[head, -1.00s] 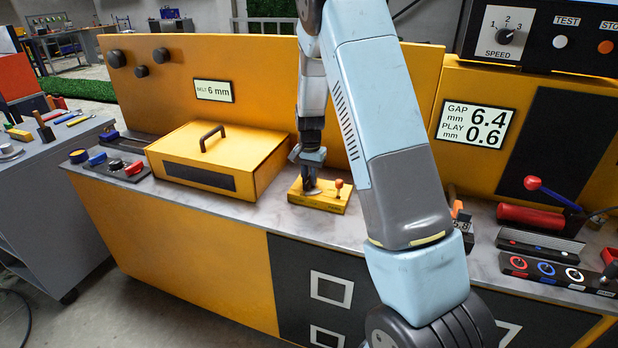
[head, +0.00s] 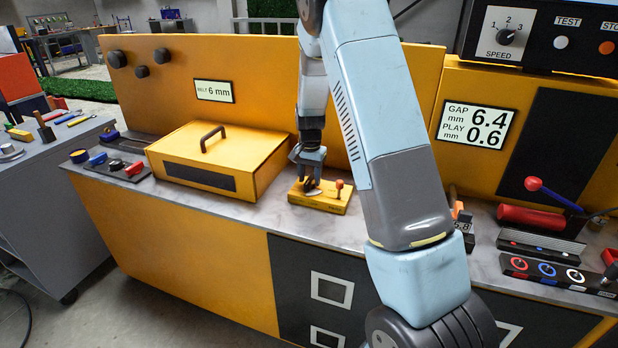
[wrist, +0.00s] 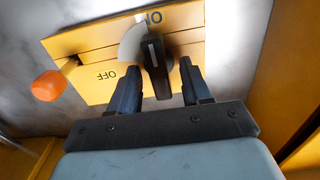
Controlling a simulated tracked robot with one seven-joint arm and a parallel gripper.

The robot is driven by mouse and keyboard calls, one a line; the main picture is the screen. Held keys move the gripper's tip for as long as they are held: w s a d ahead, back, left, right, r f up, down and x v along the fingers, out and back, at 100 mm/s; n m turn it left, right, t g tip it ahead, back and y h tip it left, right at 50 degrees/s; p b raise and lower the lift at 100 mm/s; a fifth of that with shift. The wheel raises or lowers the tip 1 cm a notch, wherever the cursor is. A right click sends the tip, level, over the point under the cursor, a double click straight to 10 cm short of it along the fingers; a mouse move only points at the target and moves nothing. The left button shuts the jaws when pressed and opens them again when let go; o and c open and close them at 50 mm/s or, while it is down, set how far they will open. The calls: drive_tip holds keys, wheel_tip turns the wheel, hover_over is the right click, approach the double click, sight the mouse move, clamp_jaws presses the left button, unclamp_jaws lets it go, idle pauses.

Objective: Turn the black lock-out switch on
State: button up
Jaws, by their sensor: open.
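The black lock-out switch (wrist: 153,60) sits on a yellow box (head: 333,206) on the bench, in the middle of the head view. In the wrist view its white line runs up and down, with its upper end toward the ON label (wrist: 153,17). The OFF label (wrist: 107,75) is to the left. A pale disc (wrist: 131,42) shows beside the switch. My gripper (wrist: 161,66) is open, with one finger on each side of the switch and visible gaps between. In the head view my gripper (head: 309,172) is over the box and partly hides the switch.
An orange-red knob (head: 339,184) stands at the box's right end and also shows in the wrist view (wrist: 47,86). A yellow lidded case (head: 217,161) is on the left. A yellow panel (head: 270,80) rises behind. Switches and a red-handled lever (head: 533,184) are on the right.

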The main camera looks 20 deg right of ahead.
sight(310, 178)
wheel_tip(310, 178, up, 13)
drive_tip(key=shift+r, duration=0.2)
idle(0.3)
drive_tip(key=shift+w, duration=0.1)
